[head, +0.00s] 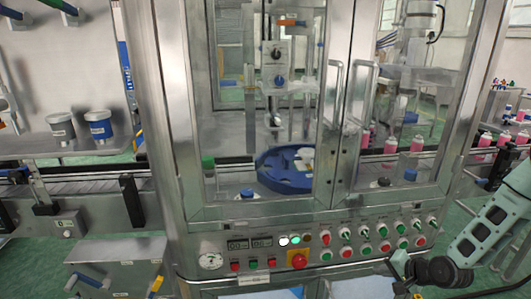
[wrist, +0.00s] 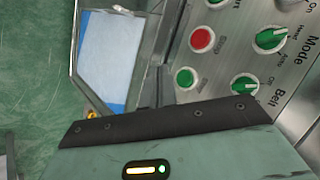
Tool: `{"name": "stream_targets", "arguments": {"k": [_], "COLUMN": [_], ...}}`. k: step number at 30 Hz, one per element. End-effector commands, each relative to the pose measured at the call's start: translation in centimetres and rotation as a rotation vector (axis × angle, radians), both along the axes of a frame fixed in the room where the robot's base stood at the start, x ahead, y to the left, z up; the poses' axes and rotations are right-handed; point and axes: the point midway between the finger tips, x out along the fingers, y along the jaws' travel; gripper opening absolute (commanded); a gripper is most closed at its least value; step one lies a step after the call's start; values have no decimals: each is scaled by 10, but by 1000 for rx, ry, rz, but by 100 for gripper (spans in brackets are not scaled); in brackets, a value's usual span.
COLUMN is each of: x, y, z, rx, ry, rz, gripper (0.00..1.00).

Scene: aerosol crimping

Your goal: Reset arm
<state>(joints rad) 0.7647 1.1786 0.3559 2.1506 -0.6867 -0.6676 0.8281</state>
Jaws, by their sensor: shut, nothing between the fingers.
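My gripper (head: 401,265) is in the lower right of the head view, at the end of my pale green arm, in front of the machine's control panel. It is shut and empty. Its fingertips are small and hard to make out there. The wrist view shows a pale green housing with a lit indicator and a dark edge strip across the bottom; no fingers show clearly. Beyond it are a red button (wrist: 202,40), a green button (wrist: 187,78) and green knobs (wrist: 270,40) on the panel, with labels including Mode and Belt.
The glass-doored crimping machine (head: 172,130) fills the middle, with a blue rotary table (head: 262,180) inside. Its control panel (head: 215,240) juts out below. A conveyor (head: 95,187) runs left; pink cans (head: 484,145) stand at right. Two pots (head: 98,123) sit on a left shelf.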

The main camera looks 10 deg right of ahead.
Motion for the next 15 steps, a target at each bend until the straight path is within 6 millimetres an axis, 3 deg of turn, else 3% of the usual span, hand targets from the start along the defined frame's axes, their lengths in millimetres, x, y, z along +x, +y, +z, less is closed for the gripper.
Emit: {"name": "stream_targets", "arguments": {"k": [4,8,15], "x": [6,-3,-55], "y": [41,86,168], "z": [38,79,157], "rx": [-146,-300,-538], "ry": [53,113,193], "rz": [185,382,726], "gripper": [0,0,0]}}
